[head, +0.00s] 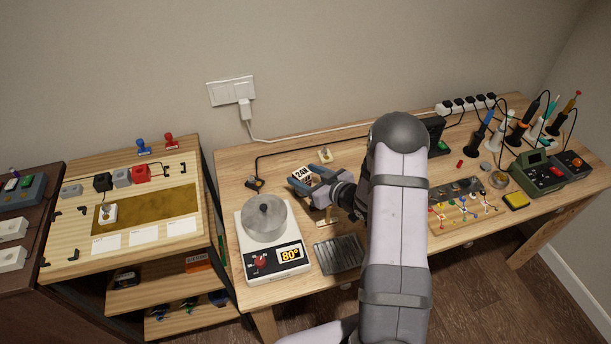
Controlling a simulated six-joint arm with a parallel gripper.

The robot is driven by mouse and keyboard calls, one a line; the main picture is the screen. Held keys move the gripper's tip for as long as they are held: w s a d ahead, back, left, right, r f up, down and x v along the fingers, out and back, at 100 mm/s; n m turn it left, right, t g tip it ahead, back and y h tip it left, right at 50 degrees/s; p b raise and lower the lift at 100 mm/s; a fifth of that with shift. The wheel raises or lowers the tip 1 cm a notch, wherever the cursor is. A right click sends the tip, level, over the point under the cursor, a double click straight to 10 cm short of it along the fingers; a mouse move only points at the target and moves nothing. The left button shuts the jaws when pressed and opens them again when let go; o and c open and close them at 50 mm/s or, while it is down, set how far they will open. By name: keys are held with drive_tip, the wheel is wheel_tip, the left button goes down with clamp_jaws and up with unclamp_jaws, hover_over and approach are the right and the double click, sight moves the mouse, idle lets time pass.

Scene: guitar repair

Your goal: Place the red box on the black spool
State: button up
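A small red box (141,174) sits on the left wooden board, right of a grey block. A small red piece (460,164) also lies on the right side of the main table. I cannot make out a clear black spool; a black block (102,181) with a thin loop sits left of the red box. My gripper (308,181) is over the main table, behind the scale, far from the red box. Its blue-grey fingers are beside a "24H" labelled item (301,173). I cannot tell whether they grip it. My arm hides the table's middle.
A scale (274,270) with a round metal pot (265,217) stands at the main table's left end. A dark ribbed plate (338,255) lies beside it. Tools, cables and a green device (536,172) crowd the right end.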

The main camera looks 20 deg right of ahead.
drive_tip(key=shift+r, duration=0.25)
drive_tip(key=b+v, duration=0.1)
drive_tip(key=v, duration=1.1)
drive_tip(key=shift+w, duration=0.1)
